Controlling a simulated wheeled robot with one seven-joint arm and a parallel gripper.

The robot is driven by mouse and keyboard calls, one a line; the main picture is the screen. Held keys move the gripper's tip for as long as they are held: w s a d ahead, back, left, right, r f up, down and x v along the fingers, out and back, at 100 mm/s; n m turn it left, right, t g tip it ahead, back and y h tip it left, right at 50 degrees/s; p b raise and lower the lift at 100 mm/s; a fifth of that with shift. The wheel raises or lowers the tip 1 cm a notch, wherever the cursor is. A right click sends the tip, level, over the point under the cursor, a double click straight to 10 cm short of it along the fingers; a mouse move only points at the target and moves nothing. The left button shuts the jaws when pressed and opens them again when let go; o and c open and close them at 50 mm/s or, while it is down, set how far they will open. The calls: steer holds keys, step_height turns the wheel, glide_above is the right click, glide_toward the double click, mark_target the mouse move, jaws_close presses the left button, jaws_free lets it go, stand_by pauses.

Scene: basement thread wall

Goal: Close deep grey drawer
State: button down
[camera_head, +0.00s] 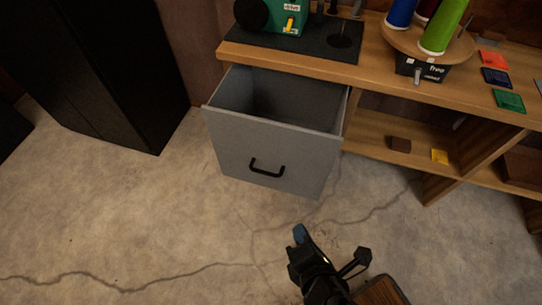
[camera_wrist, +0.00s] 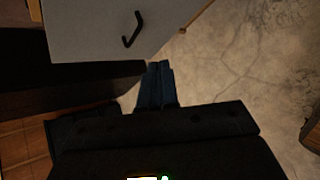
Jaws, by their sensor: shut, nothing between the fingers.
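The deep grey drawer (camera_head: 264,155) is pulled out from under the wooden bench, and its inside shows from above. Its front has a black bar handle (camera_head: 267,168). In the wrist view the drawer front (camera_wrist: 90,28) is at the top left, with the handle (camera_wrist: 133,29) at its lower part. My gripper (camera_head: 300,234) is in front of and below the drawer, apart from it, over the floor. Its blue fingers (camera_wrist: 157,84) are together with nothing between them in the wrist view. They point toward the drawer's side of the picture and do not touch the handle.
The wooden bench (camera_head: 380,78) carries a round stand with thread spools (camera_head: 443,28), a green machine (camera_head: 287,18) and coloured cards (camera_head: 509,101). An open shelf (camera_head: 385,137) lies right of the drawer. A black cabinet (camera_head: 110,70) stands at left. The cracked floor before the drawer is clear.

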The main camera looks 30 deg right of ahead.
steer(key=w+a+f+n+t+h+b, duration=0.1)
steer(key=w+a+n+t+h+b, duration=0.15)
steer(key=w+n+h+b, duration=0.4)
steer(key=h+b, duration=0.1)
steer(key=h, duration=0.2)
glide_toward(273, 136)
steer(key=b+x, duration=0.2)
steer(key=x, duration=0.4)
steer(key=shift+w+d+b, duration=0.25)
steer(key=shift+d+b, duration=0.05)
steer(key=shift+r, duration=0.1)
